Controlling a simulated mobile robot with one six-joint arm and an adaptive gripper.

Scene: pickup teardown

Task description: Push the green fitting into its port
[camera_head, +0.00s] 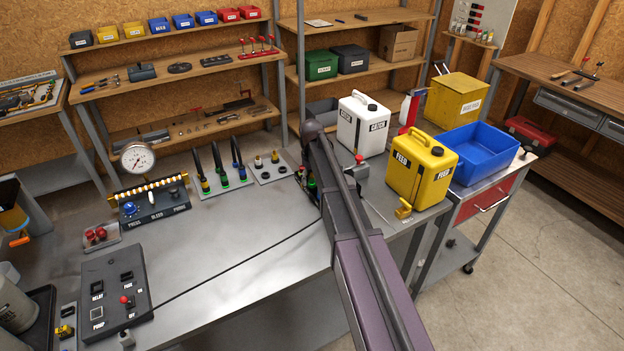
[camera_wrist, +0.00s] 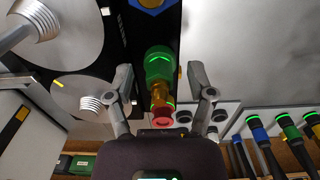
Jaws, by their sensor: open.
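A green fitting (camera_wrist: 158,66) with a brass neck and a red ring at its lower end shows in the wrist view. It lies between the two spread fingers of my gripper (camera_wrist: 161,76), with clear space on both sides. In the head view, green and blue parts (camera_head: 311,186) show beside the end of my arm, which hides most of that spot. I cannot tell the port apart from the fitting, nor how deep the fitting sits.
Hoses with yellow, green and blue ends stand on a plate (camera_head: 222,180) left of my arm. A white jug (camera_head: 362,125) and a yellow jug (camera_head: 423,170) stand to its right. A black cable (camera_head: 235,262) crosses the steel bench (camera_head: 250,235), whose middle is mostly clear.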

